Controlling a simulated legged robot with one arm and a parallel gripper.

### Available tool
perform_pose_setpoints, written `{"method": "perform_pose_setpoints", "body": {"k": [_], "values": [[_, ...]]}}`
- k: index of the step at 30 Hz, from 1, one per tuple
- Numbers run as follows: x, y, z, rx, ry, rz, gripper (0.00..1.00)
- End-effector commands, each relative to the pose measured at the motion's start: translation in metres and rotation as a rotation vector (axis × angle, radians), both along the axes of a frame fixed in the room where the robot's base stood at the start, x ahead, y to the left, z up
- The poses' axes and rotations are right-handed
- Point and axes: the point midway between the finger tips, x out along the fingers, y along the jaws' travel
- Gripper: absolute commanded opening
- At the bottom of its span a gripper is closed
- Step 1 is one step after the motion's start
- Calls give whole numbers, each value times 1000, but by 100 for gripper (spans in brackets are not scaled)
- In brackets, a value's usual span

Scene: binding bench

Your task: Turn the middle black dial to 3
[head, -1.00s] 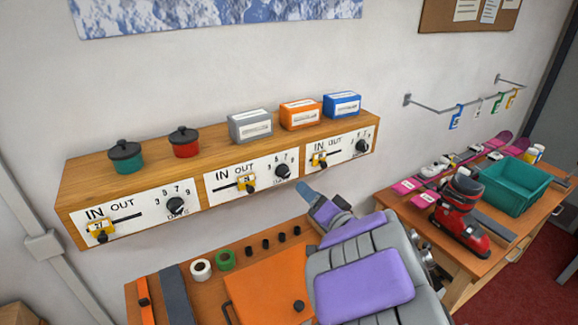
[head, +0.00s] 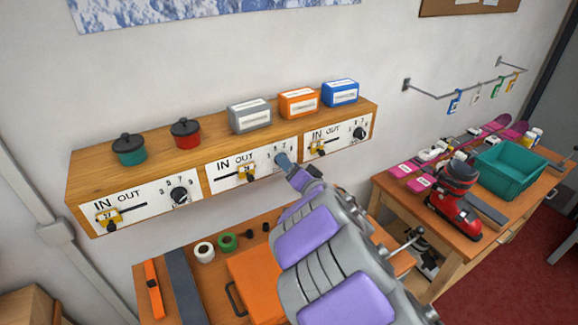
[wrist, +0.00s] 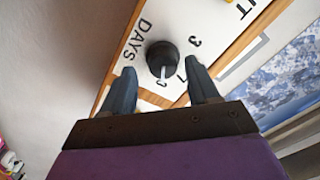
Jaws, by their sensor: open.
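The middle black dial is hidden behind my gripper (head: 284,160) in the head view. A black dial (wrist: 162,57) shows close up in the wrist view, between my two open fingers and slightly beyond their tips. I see no finger closed on it. Its pale pointer mark points towards the bottom of the wrist view, near a printed number that I cannot read surely. A "3" is printed to the dial's upper right and "DAYS" to its left. The middle white panel (head: 212,178) with "IN OUT" and a yellow slider tag (head: 246,174) is left of my gripper.
Similar dials sit on the left (head: 180,195) and right (head: 359,133) panels. Pots and three boxes stand on the wooden housing (head: 215,144). Below is a bench with tape rolls (head: 204,251) and an orange board. A red boot (head: 456,205) and teal crate (head: 512,165) are at right.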

Motion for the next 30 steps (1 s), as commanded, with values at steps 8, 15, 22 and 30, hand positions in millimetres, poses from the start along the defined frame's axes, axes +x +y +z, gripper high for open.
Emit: {"method": "perform_pose_setpoints", "body": {"k": [8,15,22,30], "values": [[7,5,1,0,1,-1,60],[7,2,1,3,1,-1,55],[7,4,1,2,1,-1,33],[8,5,-1,-1,3,0,7]]}}
